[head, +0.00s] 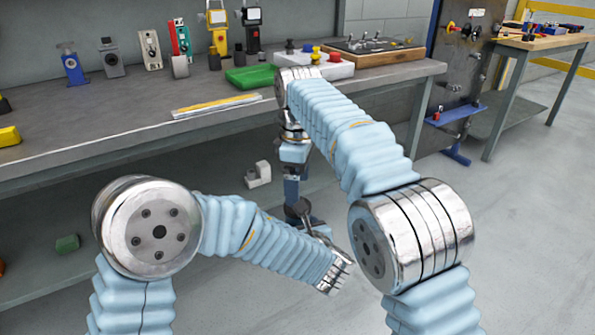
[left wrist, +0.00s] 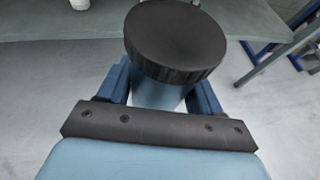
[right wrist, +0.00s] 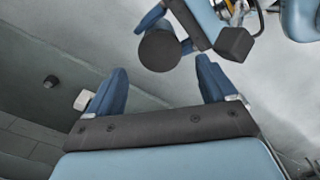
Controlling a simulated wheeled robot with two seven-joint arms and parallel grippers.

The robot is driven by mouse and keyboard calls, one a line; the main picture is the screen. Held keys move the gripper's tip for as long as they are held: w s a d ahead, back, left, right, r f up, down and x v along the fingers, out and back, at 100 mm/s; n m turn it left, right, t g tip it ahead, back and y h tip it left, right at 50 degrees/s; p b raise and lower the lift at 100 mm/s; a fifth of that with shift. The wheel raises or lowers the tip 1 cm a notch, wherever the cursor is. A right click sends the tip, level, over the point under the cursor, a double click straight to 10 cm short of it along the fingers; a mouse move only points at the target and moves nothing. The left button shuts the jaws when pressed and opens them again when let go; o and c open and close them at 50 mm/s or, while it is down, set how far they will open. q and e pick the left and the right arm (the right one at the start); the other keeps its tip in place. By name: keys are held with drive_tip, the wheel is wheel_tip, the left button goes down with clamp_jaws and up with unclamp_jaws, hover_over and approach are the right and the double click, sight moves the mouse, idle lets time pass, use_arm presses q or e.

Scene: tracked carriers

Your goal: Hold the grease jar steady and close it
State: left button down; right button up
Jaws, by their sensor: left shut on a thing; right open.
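The grease jar has a light blue body (left wrist: 160,94) and a wide black ribbed lid (left wrist: 175,42) on top. My left gripper (left wrist: 160,88) is shut on the body, one blue finger on each side. I cannot tell whether the lid is fully seated. In the right wrist view the round lid (right wrist: 160,50) shows beyond and between the fingertips of my right gripper (right wrist: 161,64), which is open and apart from it. In the head view the dark lid (head: 299,208) is small and partly hidden; my left gripper (head: 305,217) is beside it, my right gripper (head: 291,192) just above.
The long grey workbench (head: 110,125) stands behind my arms, with a green box (head: 250,77), a yellow-edged strip (head: 216,105) and several devices along the wall. A pale object (head: 258,175) lies under it. A wooden-topped table (head: 545,42) is at right. Open floor lies at right.

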sight(297, 222)
drive_tip(key=shift+f, duration=2.65)
drive_tip(key=shift+c, duration=0.4)
drive_tip(key=c, duration=1)
drive_tip(key=m, duration=0.4)
drive_tip(key=shift+m, duration=0.4)
drive_tip(key=m, duration=1)
drive_tip(key=o, duration=1.2)
drive_tip(key=shift+o, duration=0.2)
